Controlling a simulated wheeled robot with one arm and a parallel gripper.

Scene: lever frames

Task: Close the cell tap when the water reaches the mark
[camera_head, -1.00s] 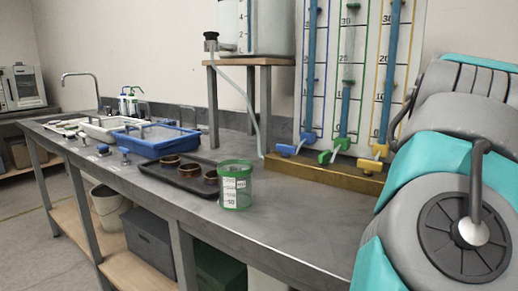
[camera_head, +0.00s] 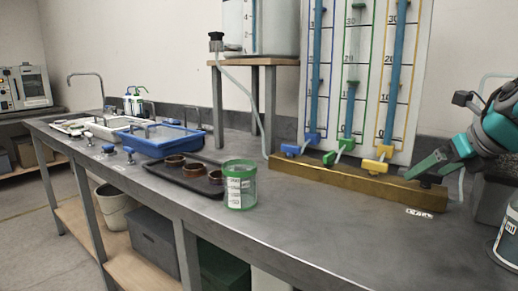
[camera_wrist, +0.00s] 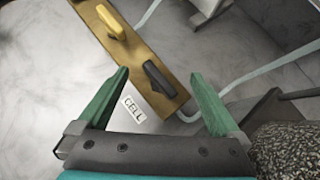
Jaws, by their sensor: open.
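The cell tap's black lever (camera_wrist: 160,80) lies along the brass bar in the wrist view, beside a white CELL label (camera_wrist: 133,108). The label also shows in the head view (camera_head: 419,211), by the bar's right end. My gripper (camera_wrist: 160,76) is open, its two green fingers apart on either side of the black lever; I cannot tell whether they touch it. In the head view my gripper (camera_head: 427,170) is low over that end and hides most of the tap. The water level and mark for the cell are not clearly visible.
The brass bar (camera_head: 345,180) also carries blue (camera_head: 290,149), green (camera_head: 330,157) and yellow (camera_head: 375,166) taps below upright scaled tubes. A grainy block (camera_wrist: 285,150) and a pale hose (camera_wrist: 250,75) are close right. A green-rimmed cup (camera_head: 239,185) stands left; the front bench is clear.

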